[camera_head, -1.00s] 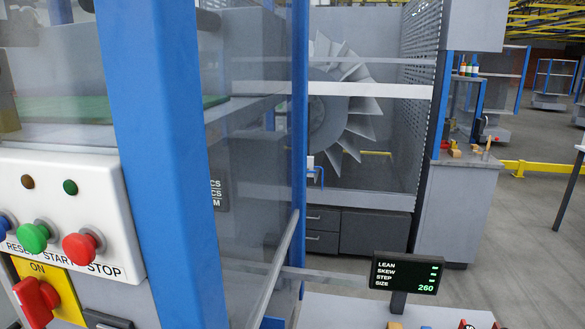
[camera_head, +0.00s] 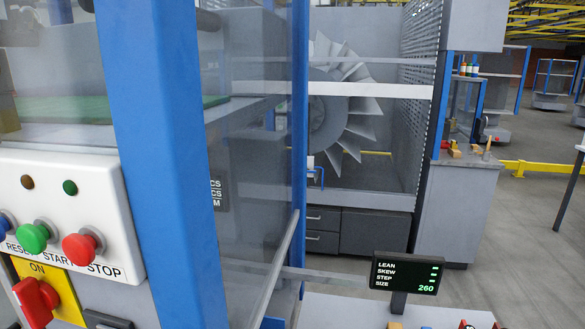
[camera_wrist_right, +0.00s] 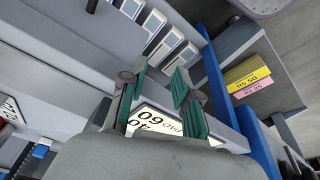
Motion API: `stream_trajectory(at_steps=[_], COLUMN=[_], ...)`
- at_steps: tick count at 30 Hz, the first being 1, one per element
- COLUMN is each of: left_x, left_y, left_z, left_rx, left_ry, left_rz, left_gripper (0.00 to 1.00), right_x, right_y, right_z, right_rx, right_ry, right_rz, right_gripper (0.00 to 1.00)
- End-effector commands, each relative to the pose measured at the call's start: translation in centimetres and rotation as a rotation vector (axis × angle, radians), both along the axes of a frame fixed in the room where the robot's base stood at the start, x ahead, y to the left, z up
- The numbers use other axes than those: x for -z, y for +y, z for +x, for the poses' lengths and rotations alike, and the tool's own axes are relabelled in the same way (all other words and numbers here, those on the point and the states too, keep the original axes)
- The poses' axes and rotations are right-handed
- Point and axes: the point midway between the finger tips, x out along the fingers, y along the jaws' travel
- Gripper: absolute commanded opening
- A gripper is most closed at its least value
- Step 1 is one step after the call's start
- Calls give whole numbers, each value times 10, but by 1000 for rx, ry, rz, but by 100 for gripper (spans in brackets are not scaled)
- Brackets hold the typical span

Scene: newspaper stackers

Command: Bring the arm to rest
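My right gripper (camera_wrist_right: 161,78) shows in the right wrist view. Its two green-padded fingers stand apart with nothing between the tips. Beyond the fingers is a white label with black digits (camera_wrist_right: 152,120), partly hidden by the gripper. Neither gripper shows in the head view. My left gripper is in neither view.
In the head view a blue post (camera_head: 160,150) stands close, beside a white control panel (camera_head: 75,215) with green and red buttons. A display (camera_head: 405,273) reads size 260. A bladed wheel (camera_head: 340,100) is behind. Open floor lies at right. The wrist view shows yellow and pink labels (camera_wrist_right: 250,78).

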Motion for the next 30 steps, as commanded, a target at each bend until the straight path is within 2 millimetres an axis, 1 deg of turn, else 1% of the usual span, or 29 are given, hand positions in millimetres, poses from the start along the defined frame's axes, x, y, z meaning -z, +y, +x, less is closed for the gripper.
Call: stream_trajectory(at_steps=[1,2,3,5,6,8,9,11,12,14,15,17,18,21,24,27,30], left_x=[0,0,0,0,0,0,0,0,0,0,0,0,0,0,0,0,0], left_y=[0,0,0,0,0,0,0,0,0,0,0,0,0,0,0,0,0], left_z=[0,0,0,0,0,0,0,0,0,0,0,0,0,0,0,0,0], left_rx=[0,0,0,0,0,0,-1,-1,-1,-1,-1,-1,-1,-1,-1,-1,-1], left_ry=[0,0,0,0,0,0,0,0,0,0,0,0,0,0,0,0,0], left_rz=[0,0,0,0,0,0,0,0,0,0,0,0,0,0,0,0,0], left_gripper=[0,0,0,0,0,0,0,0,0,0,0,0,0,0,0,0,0], right_x=[21,34,52,80,99,126,143,168,184,207,221,240,252,276,292,301,305], right_y=[0,0,0,0,-1,-2,-3,-4,-6,-8,-10,-13,-15,-21,-26,-30,-32], right_z=[-2,-3,-5,-11,-15,-24,-31,-43,-52,-67,-78,-96,-108,-139,-166,-184,-194], right_rx=[-2,-3,-4,-6,-8,-10,-12,-14,-16,-19,-21,-24,-26,-29,-33,-36,-37], right_ry=[16,21,27,41,48,61,68,80,88,101,109,121,127,145,159,166,170], right_rz=[-1,-2,-2,-3,-4,-5,-5,-7,-8,-9,-10,-12,-13,-16,-18,-20,-20], right_gripper=[31,31,31,31,31,31,31,31,31,31,31,31,31,31,31,31,31])
